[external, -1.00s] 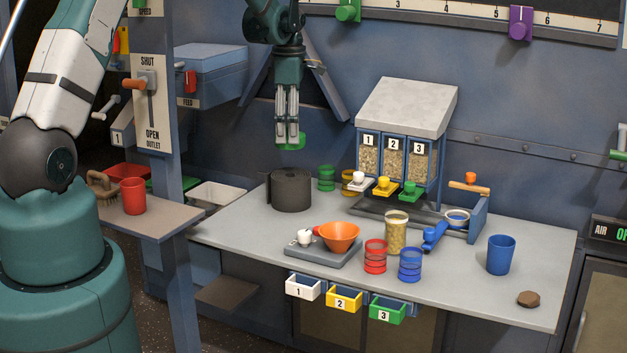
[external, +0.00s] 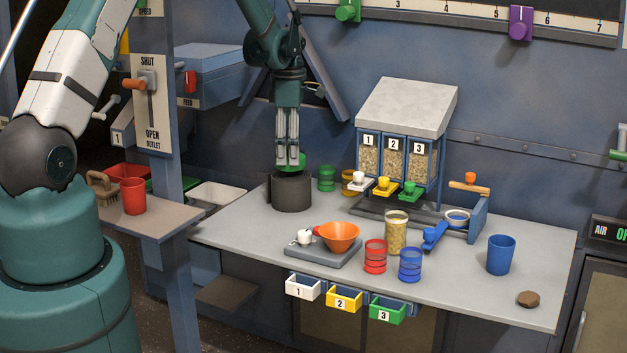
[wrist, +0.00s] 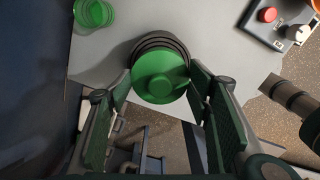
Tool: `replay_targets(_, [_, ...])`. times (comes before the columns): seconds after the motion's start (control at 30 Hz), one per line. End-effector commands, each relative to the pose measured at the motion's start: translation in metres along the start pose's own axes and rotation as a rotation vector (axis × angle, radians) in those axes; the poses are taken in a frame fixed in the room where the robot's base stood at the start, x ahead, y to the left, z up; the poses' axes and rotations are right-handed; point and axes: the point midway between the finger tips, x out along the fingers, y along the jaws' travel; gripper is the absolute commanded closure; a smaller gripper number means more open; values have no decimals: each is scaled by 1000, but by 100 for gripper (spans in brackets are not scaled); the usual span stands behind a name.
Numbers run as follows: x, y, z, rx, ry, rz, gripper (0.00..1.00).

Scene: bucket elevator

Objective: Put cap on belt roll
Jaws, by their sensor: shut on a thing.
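The green round cap (wrist: 160,76) is between the fingers of my gripper (wrist: 160,88) in the wrist view. My gripper is shut on it. In the external view my gripper (external: 288,168) is straight above the black belt roll (external: 291,194), with the cap (external: 297,163) at or just above the roll's top. In the wrist view the belt roll (wrist: 158,40) shows as a dark rim behind the cap, which covers most of its top. I cannot tell whether the cap touches the roll.
Green rings (external: 326,178) and a yellow ring stack (external: 348,181) stand close right of the roll. A scale with an orange bowl (external: 340,236) is in front. A jar (external: 396,232) and blue cup (external: 501,254) are farther right. The table (external: 235,233) is bare at front left.

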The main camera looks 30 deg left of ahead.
Motion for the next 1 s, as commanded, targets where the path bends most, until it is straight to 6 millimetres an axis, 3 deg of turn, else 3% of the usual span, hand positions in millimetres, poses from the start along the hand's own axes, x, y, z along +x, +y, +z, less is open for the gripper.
replay_targets(0.2, [19,0,0,0,0,0,62])
replay_targets(0.73, [26,0,0,0,0,0,62])
replay_targets(0.77, [25,0,0,0,0,0,47])
replay_targets(0.83, [24,0,0,0,0,0,38])
replay_targets(1.0, [24,0,0,0,0,0,35])
